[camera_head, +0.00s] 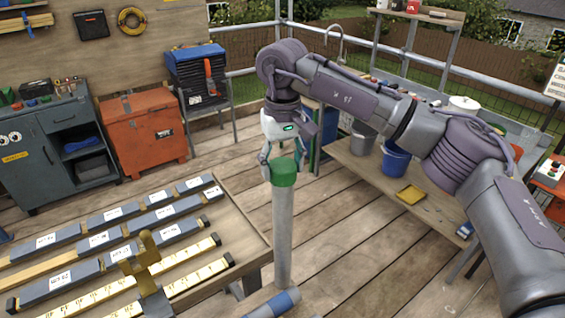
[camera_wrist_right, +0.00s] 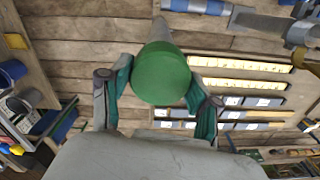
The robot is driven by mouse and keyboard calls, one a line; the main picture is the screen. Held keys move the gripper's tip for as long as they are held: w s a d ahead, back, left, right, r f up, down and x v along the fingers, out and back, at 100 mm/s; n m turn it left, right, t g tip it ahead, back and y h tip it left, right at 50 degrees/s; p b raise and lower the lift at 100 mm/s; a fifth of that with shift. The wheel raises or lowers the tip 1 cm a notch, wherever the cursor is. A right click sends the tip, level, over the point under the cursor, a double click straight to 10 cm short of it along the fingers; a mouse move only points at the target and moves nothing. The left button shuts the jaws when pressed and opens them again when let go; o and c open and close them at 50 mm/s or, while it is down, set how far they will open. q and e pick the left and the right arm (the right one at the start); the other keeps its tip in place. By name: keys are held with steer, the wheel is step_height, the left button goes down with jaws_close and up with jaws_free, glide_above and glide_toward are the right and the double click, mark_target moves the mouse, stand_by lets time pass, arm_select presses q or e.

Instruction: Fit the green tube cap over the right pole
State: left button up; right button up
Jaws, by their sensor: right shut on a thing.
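The green tube cap (camera_head: 285,172) sits at the top end of the upright grey pole (camera_head: 283,235). In the right wrist view the cap's round top (camera_wrist_right: 160,73) faces the camera, and part of the pole (camera_wrist_right: 158,33) shows beyond it. My right gripper (camera_head: 282,164) comes down from above and is shut on the cap, one finger on each side. Its two green-padded fingers also show in the right wrist view (camera_wrist_right: 160,92). The cap looks in line with the pole; how far it goes over the end is hidden. My left gripper is not in view.
A table (camera_head: 240,232) with grey tile strips and yellow rulers stands left of the pole. A brass-coloured bracket (camera_head: 142,262) stands on it. A blue-and-grey tube (camera_head: 275,303) lies low at the front. A bench with a blue bucket (camera_head: 396,160) is on the right.

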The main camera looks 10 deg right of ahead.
steer(key=o, duration=0.9)
